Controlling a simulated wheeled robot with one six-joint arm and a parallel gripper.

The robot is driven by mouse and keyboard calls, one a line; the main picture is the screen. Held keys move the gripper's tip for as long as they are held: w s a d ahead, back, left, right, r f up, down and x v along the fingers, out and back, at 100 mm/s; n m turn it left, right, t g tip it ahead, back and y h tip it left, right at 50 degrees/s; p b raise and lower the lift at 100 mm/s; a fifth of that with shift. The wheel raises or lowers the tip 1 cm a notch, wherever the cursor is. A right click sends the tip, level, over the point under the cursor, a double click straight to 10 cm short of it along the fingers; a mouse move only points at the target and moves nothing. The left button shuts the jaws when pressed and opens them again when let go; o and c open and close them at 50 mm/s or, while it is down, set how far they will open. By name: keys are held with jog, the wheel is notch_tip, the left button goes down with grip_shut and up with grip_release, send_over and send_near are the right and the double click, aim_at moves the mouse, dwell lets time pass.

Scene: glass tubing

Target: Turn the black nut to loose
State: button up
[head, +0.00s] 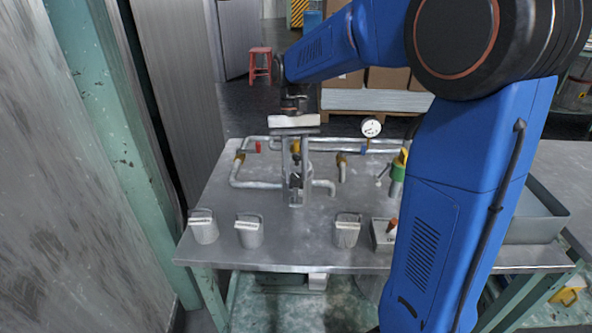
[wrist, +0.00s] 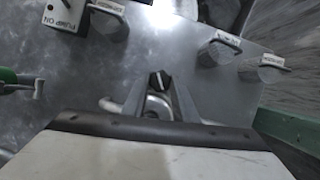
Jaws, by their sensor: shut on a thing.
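My gripper (head: 295,178) points down over the metal table, at the pipework in its middle. In the wrist view its two grey fingers (wrist: 159,84) stand on either side of a small black piece, which I take to be the black nut (wrist: 157,80). The fingers are shut on it. A curved grey pipe (wrist: 157,103) shows just below the nut, between the fingers. In the head view the fingers largely hide the nut, and its turn position cannot be read.
Grey pipes (head: 262,185) run around my gripper, with a gauge (head: 371,128) behind. Lidded metal cups (head: 249,233) (head: 346,233) stand along the front edge. A "PUMP ON" switch box (wrist: 70,14) shows too. A grey tray (head: 540,229) lies at right. Bare table (head: 290,248) lies in front.

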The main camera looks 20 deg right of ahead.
jog(key=o, duration=1)
jog(key=shift+o, duration=0.2)
jog(key=shift+r, duration=0.1)
jog(key=v, duration=1.7)
jog(key=s+d+f+n+t, duration=0.1)
jog(key=s+f+t, duration=0.2)
jog(key=s, duration=0.6)
jog(key=s+d+f+n+t, duration=0.1)
jog(key=s+d+f+t, duration=0.1)
jog(key=s+f, duration=0.6)
jog(key=s+d+f+t+h, duration=0.1)
jog(key=s+f+t, duration=0.3)
jog(key=s, duration=0.7)
notch_tip(320, 180, down, 2)
jog(key=shift+s+d+f+n, duration=0.1)
jog(key=shift+s+d+n, duration=0.15)
jog(key=shift+n, duration=0.15)
